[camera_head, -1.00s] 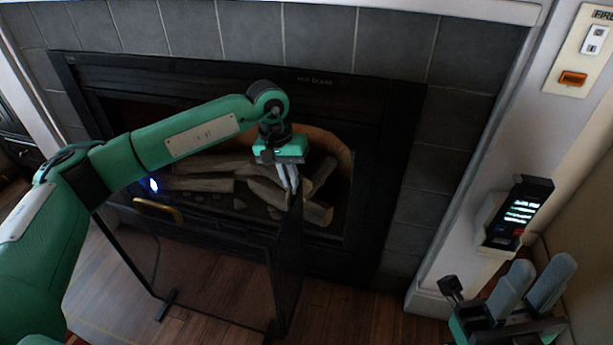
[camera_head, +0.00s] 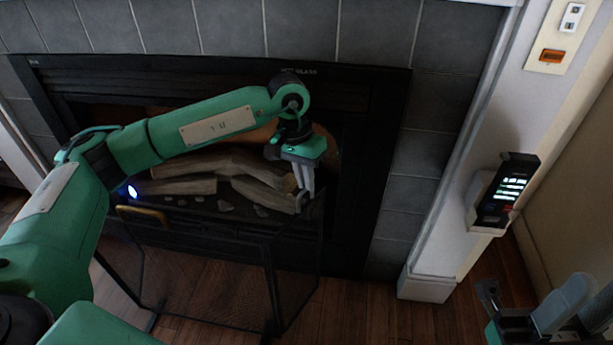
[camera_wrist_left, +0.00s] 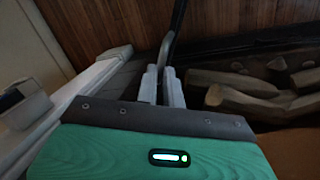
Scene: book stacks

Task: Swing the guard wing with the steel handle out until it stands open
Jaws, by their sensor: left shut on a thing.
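A black mesh fireguard (camera_head: 200,280) stands in front of the fireplace. Its right wing (camera_head: 296,275) runs from the fold post to a free edge at the right, angled to the centre panel. My left gripper (camera_head: 306,193) is at the top of that free edge, shut on the steel handle. In the left wrist view the steel handle (camera_wrist_left: 166,46) rises from between the fingertips (camera_wrist_left: 161,80); the fingers hide its gripped part. My right gripper (camera_head: 582,308) shows partly at the lower right, fingers apart and empty, away from the guard.
Logs (camera_head: 200,186) lie in the firebox behind the guard. A wall device (camera_head: 503,195) hangs on the white trim at right. The wood floor (camera_head: 360,315) right of the wing is clear.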

